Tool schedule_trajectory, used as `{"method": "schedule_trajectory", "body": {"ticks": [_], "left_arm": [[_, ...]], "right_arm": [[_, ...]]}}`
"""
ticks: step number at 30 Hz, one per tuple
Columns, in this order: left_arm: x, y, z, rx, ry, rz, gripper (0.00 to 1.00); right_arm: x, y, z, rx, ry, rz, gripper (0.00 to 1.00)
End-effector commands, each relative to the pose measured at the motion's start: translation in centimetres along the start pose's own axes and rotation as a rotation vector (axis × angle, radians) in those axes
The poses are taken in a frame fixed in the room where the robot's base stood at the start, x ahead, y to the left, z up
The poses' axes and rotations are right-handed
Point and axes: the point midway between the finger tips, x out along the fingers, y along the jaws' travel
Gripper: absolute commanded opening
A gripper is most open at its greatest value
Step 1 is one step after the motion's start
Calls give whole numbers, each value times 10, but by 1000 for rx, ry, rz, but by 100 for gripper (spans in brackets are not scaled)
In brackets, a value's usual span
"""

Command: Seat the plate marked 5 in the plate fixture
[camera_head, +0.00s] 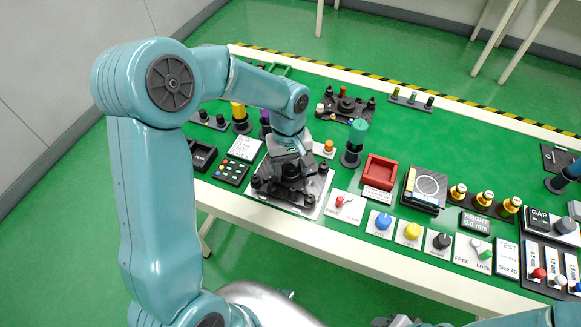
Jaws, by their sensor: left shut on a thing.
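My left gripper (289,176) reaches down over a pale square base with a dark fixture (313,196) that has black posts near its corners. The gripper is shut on a dark thing low between the posts. Gripper and wrist hide most of it, and no number 5 can be read, so I cannot tell whether it is the plate or how it sits. A second dark fixture (347,107) with several posts stands farther back. My right gripper is not in view.
A red tray (380,171) and a teal-topped post (354,145) stand right of the gripper. A black button box (231,172) is at the left. Knob panels line the front edge. Green table is clear at the back right.

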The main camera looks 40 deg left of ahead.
Motion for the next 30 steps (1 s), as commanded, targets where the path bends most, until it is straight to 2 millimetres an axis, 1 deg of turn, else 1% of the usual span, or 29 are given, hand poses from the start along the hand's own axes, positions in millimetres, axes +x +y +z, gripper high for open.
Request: {"method": "schedule_trajectory", "body": {"ticks": [21, 30], "left_arm": [[0, 0, 0, 0, 1, 1, 14], [6, 0, -1, 0, 1, 1, 14]], "right_arm": [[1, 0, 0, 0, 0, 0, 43], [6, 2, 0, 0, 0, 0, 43]]}}
